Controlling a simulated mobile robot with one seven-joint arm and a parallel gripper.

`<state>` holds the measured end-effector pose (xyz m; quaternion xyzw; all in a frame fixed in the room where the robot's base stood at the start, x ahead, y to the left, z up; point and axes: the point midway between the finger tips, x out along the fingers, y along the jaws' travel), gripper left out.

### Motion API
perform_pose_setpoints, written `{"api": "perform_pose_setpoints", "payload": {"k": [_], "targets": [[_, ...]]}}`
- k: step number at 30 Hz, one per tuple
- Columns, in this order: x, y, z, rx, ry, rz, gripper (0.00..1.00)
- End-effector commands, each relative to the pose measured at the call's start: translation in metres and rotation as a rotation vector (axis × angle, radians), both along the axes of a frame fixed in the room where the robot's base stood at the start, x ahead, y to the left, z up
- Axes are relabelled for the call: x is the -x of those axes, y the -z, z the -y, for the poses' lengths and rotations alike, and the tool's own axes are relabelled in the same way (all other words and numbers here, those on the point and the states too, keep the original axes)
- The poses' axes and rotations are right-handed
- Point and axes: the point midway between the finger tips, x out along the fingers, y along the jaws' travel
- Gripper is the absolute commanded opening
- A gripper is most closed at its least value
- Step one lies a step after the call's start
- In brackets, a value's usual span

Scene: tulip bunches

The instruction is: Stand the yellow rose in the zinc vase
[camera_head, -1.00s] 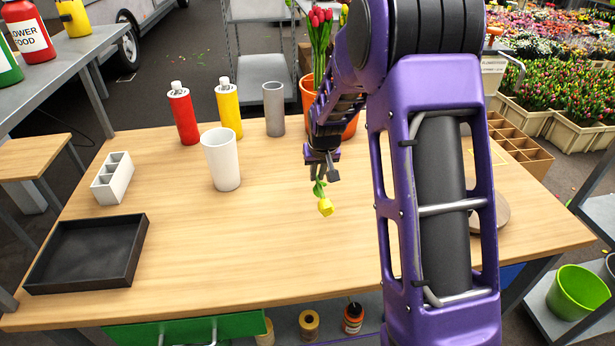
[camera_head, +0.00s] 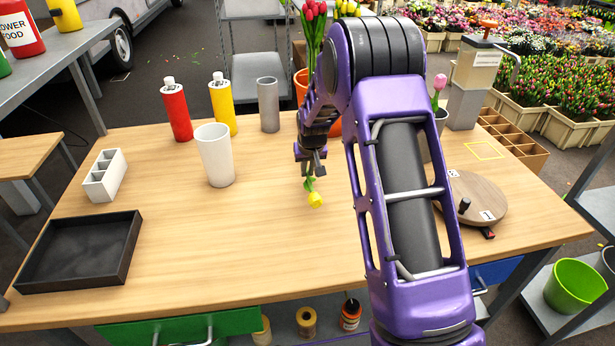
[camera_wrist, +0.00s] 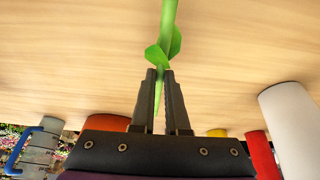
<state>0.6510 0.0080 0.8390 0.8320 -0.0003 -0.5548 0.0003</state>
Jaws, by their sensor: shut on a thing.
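The yellow rose (camera_head: 315,199) hangs head-down below my gripper (camera_head: 309,174), over the middle of the table. My gripper is shut on its green stem; the wrist view shows the stem (camera_wrist: 168,25) with leaves between the two fingers (camera_wrist: 160,75). The bloom is outside the wrist view. A plain grey cylinder, which looks like the zinc vase (camera_head: 268,104), stands upright at the back of the table, behind and left of my gripper. No flower shows above its rim. I cannot make it out in the wrist view.
A white vase (camera_head: 214,155) stands left of my gripper, with red (camera_head: 176,112) and yellow (camera_head: 222,108) bottles behind. An orange pot (camera_head: 301,84) of tulips is partly behind my arm. A round wooden board (camera_head: 480,200) lies right. The front middle is clear.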

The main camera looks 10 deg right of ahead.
Motion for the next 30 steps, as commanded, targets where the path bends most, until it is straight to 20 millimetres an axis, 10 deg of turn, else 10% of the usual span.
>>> {"api": "perform_pose_setpoints", "payload": {"k": [15,21,30], "targets": [[0.0,0.027,0.0,0.0,0.0,-0.001,0.0],[0.0,0.025,0.0,0.0,0.0,-0.001,0.42],[0.0,0.023,0.0,0.0,0.0,-0.001,0.42]]}}
